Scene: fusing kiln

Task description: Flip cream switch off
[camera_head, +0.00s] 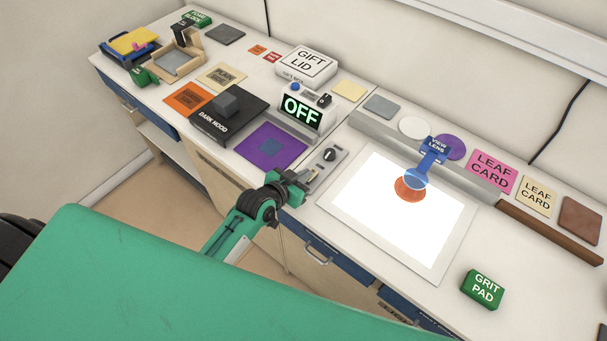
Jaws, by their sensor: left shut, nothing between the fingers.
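My left gripper (305,176), on a green and black arm, is at the counter's front edge. It is shut and empty, just in front of a small pale panel (318,168) with a round black knob (329,155). I cannot tell whether its tips touch the panel. Behind it stands a white control box (309,96) whose display (301,112) reads OFF in glowing green. A blue knob (295,86) and a small black control (324,100) sit on its top. I cannot tell which control is the cream switch. My right gripper is not in view.
A lit white light panel (380,225) lies right of my gripper, with a blue view lens (431,160) over an orange disc (408,190). A green grit pad (483,289) sits front right.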

